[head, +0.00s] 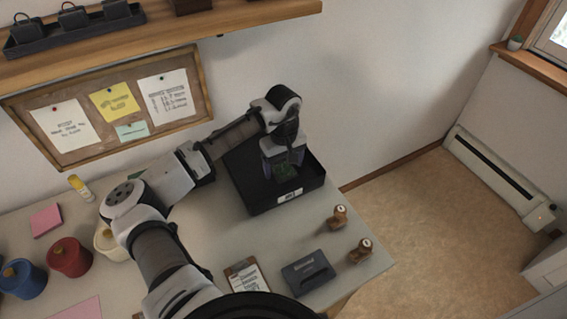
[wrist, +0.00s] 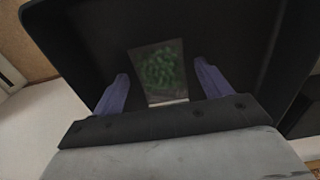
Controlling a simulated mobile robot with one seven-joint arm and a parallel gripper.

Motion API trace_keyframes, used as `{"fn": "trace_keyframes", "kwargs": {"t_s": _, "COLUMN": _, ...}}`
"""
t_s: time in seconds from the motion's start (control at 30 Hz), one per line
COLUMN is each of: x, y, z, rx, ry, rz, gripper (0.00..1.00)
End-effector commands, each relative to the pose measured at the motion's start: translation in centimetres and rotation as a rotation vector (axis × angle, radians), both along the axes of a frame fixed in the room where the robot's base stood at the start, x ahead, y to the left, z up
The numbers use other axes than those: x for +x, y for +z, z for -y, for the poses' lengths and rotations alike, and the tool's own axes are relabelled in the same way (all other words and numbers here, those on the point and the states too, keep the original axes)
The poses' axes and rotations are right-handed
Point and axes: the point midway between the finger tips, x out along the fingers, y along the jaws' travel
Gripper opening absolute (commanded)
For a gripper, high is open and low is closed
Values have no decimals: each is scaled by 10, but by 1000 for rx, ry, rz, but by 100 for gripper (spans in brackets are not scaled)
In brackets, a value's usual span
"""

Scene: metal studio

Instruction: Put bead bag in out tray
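The bead bag (wrist: 162,70) is a clear flat pouch with green beads. A gap shows between each finger and the bag. The tray has a white label on its front wall. My gripper hides part of the tray's inside in the head view.
Two brown stamps (head: 337,218) stand right of the tray on the table (head: 210,245). A dark box (head: 308,272) and a clipboard (head: 245,276) lie at the front. Coloured pots (head: 69,257) stand at the left. A wall with a corkboard (head: 190,72) is behind.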

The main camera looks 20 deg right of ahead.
Motion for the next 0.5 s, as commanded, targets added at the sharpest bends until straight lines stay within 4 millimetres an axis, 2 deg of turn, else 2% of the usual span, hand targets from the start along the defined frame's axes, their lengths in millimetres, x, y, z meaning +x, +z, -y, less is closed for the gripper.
{"fn": "trace_keyframes", "kwargs": {"t_s": 0.27, "x": 1, "y": 5, "z": 0, "rx": 1, "ry": 0, "rz": 3, "gripper": 77}}
{"fn": "trace_keyframes", "kwargs": {"t_s": 0.37, "x": 1, "y": 18, "z": 1, "rx": -2, "ry": 0, "rz": 2, "gripper": 77}}
{"fn": "trace_keyframes", "kwargs": {"t_s": 0.5, "x": 1, "y": 47, "z": 1, "rx": -2, "ry": 0, "rz": 4, "gripper": 77}}
